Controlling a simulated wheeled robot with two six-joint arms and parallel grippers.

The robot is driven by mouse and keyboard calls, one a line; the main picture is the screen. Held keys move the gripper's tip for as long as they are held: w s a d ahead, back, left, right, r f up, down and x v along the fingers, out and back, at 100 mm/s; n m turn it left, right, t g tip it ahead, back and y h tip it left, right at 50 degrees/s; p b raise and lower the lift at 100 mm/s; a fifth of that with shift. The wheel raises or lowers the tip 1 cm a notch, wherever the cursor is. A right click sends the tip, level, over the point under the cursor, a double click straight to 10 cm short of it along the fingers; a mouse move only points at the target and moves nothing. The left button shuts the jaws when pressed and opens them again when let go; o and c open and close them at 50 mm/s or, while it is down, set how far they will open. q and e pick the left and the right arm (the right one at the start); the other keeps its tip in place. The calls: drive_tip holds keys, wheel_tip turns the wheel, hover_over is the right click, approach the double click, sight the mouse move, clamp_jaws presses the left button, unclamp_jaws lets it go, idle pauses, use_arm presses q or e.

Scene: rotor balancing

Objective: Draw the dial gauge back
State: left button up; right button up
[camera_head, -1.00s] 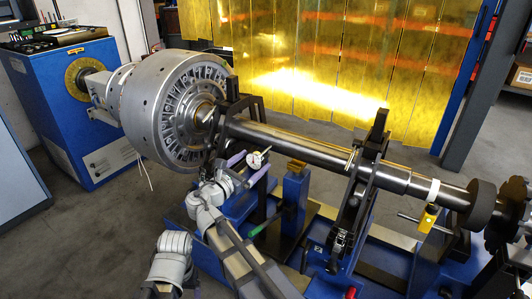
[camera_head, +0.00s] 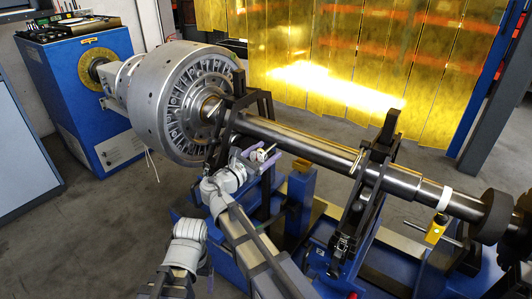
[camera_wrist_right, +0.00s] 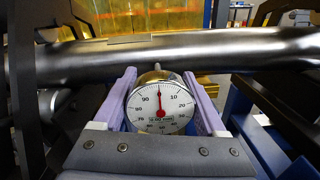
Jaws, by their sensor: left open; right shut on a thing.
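The dial gauge (camera_wrist_right: 160,108) has a round white face with a red needle pointing close to the top. In the right wrist view it sits between the purple fingers of my right gripper (camera_wrist_right: 160,112), which is shut on it. The gauge's upper end is just below the steel shaft (camera_wrist_right: 180,55); I cannot tell whether they touch. In the head view the gauge (camera_head: 261,155) is small, beside the black bearing support. My left gripper (camera_head: 190,281) is low at the bottom edge, away from the gauge and mostly hidden, with its fingers unclear.
The big grey rotor (camera_head: 185,100) stands left of the gauge. Black support frames (camera_head: 365,190) hold the shaft above blue stands. Grey floor (camera_head: 110,225) is clear at lower left.

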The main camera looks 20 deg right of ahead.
sight(257, 160)
clamp_jaws()
drive_tip(key=shift+s, duration=0.1)
idle(0.3)
drive_tip(key=shift+s+a, duration=0.15)
drive_tip(key=shift+a, duration=0.1)
drive_tip(key=v, duration=0.3)
drive_tip(key=shift+d, duration=0.1)
drive_tip(key=o, duration=0.7)
unclamp_jaws()
